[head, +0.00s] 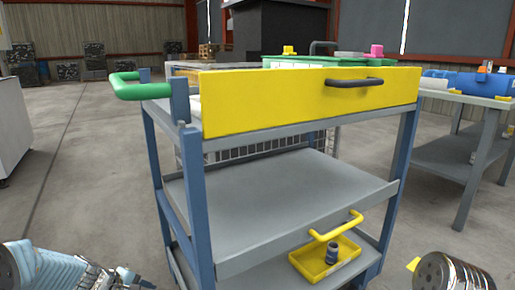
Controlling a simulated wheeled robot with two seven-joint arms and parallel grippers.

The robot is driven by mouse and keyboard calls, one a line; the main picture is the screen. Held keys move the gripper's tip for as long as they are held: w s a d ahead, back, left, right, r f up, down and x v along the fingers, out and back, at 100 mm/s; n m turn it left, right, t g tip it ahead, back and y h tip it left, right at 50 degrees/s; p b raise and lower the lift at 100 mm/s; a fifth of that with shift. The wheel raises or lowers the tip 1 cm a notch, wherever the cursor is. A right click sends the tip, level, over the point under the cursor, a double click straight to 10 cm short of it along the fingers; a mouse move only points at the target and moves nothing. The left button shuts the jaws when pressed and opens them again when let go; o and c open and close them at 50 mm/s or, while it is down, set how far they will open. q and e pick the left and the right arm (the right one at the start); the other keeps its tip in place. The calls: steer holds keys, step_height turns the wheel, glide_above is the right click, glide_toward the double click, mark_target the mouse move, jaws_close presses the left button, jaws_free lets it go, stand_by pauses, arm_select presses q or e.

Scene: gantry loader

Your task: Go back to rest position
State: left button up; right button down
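My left gripper (132,280) is at the bottom left edge, low and in front of the cart. Its fingers are small and partly cut off, so its opening does not show. My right arm's grey round end (445,273) shows at the bottom right corner; its fingers are out of view. Neither touches the cart. The blue-grey cart (270,190) stands directly ahead, with a yellow drawer front (300,100) at the top bearing a dark handle (353,82). A yellow tray (308,264) with a raised handle sits on the bottom shelf and holds a small dark cylindrical part (332,253).
A green push handle (138,88) sticks out left of the cart. A grey table (455,155) with a blue item (484,83) stands at the right. A white cabinet (12,125) is at the left edge. The floor between cabinet and cart is clear.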

arm_select(q)
steer(key=s+d+f+m+g+y, duration=0.1)
steer(key=s+d+f+m+g, duration=0.1)
steer(key=s+d+f, duration=0.3)
steer(key=s+d+f+m+g, duration=0.1)
steer(key=d+f+m, duration=0.15)
steer(key=f, duration=0.45)
steer(key=s+d+f+m+g, duration=0.1)
steer(key=s+d+f+m, duration=0.2)
steer(key=s+d+f, duration=0.3)
steer(key=s+d+f+m+g, duration=0.1)
steer(key=s+d+f+m, duration=0.25)
steer(key=s+d, duration=0.4)
step_height(320, 180, up, 14)
steer(key=s+d+p, duration=0.1)
steer(key=s+p, duration=0.1)
steer(key=p, duration=1.2)
steer(key=shift+d+f+m+h, duration=0.2)
steer(key=shift+d+m+h, duration=0.1)
steer(key=shift+m+h, duration=0.1)
